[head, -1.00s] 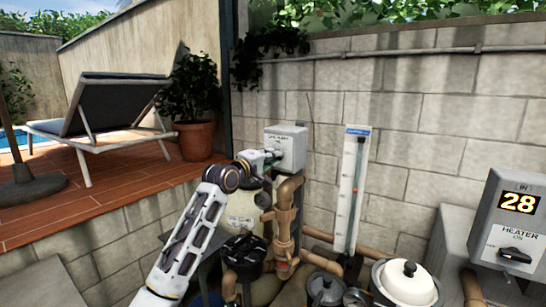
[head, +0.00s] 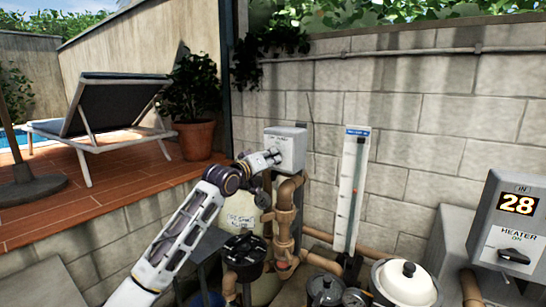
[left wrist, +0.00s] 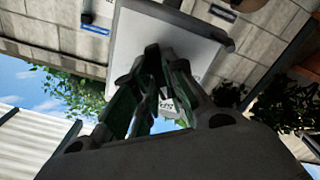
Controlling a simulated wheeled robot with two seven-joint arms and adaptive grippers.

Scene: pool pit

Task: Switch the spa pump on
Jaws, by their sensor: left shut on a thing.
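The spa pump box (head: 288,146) is a grey box on the block wall, with a small label on its front that I cannot read clearly. My left gripper (head: 272,156) is at the box's front, low and to the left. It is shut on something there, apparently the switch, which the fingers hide. In the left wrist view, the pale box (left wrist: 165,42) fills the upper middle, and the dark fingers (left wrist: 165,82) come close together in front of it. The switch's position cannot be seen. My right gripper is not in view.
Brown pipes (head: 285,215) and a black-lidded pump (head: 244,250) stand below the box. A tall gauge (head: 351,190) stands to its right. The heater box (head: 510,225) at far right reads 28. A lounger (head: 105,105) and potted plant stand on the raised tiled deck.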

